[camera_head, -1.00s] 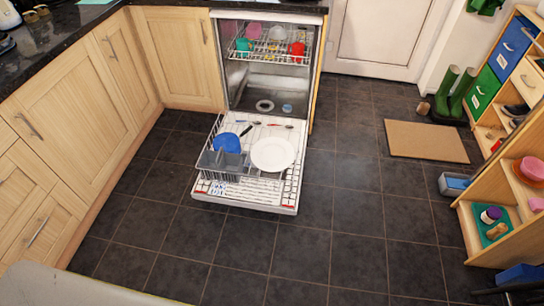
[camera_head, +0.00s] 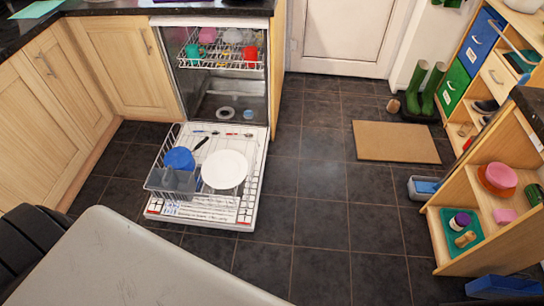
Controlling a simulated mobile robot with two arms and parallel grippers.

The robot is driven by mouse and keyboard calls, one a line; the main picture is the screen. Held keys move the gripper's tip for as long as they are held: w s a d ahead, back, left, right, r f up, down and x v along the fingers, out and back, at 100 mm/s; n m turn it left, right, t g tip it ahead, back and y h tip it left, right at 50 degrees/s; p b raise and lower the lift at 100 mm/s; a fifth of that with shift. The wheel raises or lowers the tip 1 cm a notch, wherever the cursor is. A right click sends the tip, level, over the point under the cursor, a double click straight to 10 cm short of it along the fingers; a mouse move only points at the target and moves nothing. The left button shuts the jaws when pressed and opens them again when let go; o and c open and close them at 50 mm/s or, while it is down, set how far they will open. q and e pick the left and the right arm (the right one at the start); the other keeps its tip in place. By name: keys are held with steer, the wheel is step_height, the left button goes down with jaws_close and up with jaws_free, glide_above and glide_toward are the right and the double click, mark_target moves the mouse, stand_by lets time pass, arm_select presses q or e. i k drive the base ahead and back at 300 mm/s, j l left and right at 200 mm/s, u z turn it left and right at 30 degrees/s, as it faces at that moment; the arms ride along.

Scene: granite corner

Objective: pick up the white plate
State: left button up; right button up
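The white plate (camera_head: 225,169) lies in the lower rack (camera_head: 162,197) of the open dishwasher, on the lowered door (camera_head: 250,195). It looks round and lies nearly flat, right of a blue dish (camera_head: 179,159) and the grey cutlery basket (camera_head: 170,180). Nothing covers the plate. Neither of my grippers can be made out in the head view, so nothing is seen touching the plate.
The upper rack (camera_head: 222,60) holds a red cup (camera_head: 250,55) and other cups. A pale grey surface (camera_head: 130,260) fills the lower left foreground. Wooden shelves (camera_head: 480,190) stand at right. Dark tiled floor and a brown mat (camera_head: 395,141) lie between; the tiles are mostly clear.

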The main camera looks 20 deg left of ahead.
mark_target(223, 169)
steer(key=i+l, duration=0.2)
steer(key=i, duration=0.25)
steer(key=i+l+z, duration=0.1)
steer(key=i, duration=0.4)
steer(key=i+u, duration=0.15)
steer(key=u, duration=0.25)
steer(key=i+u, duration=0.2)
steer(key=u, duration=0.15)
steer(key=i+l+u, duration=0.15)
steer(key=u, duration=0.25)
steer(key=i+l+u, duration=0.1)
steer(key=u, duration=0.3)
